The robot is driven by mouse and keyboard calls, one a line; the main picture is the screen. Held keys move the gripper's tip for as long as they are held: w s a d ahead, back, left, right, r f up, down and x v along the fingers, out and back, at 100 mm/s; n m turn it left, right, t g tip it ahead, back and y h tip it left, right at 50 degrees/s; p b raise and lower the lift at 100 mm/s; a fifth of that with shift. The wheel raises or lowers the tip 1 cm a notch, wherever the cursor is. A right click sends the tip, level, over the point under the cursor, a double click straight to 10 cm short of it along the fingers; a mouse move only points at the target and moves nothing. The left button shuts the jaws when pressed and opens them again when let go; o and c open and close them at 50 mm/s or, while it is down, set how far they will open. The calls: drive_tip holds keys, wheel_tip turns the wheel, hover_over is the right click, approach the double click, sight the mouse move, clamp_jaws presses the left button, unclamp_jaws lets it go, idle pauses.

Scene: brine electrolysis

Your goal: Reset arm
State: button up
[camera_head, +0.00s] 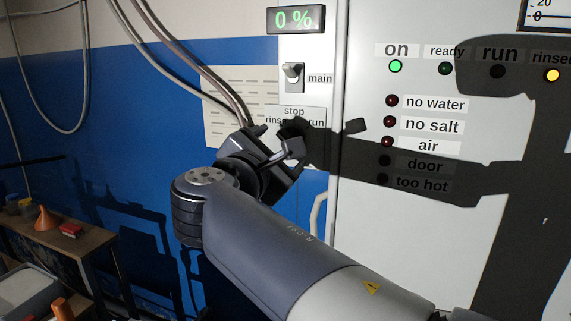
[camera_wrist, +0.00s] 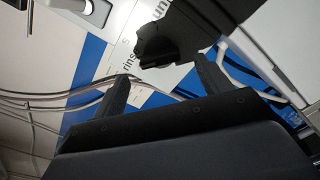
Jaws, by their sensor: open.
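My gripper (camera_head: 276,142) is raised in front of the control panel (camera_head: 365,230), just below the label reading stop, rinse and run. Its jaws are open with nothing between them. In the wrist view, the two dark fingers (camera_wrist: 162,84) stand apart, and part of the same label shows beyond them. My gripper hides whatever is under that label in the head view. I cannot tell whether a finger touches the panel. The main switch (camera_head: 292,73) sits above the gripper, with its lever pointing up.
The display (camera_head: 296,19) reads 0 %. The "on" lamp (camera_head: 395,66) glows green and the rinse lamp (camera_head: 553,75) glows yellow. My arm's shadow falls across the panel. Cables (camera_head: 190,60) hang behind the gripper. A wooden table (camera_head: 95,238) with an orange funnel (camera_head: 46,219) stands at left.

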drive_tip(key=shift+m, duration=0.8)
drive_tip(key=x, duration=0.4)
drive_tip(key=shift+w, duration=0.2)
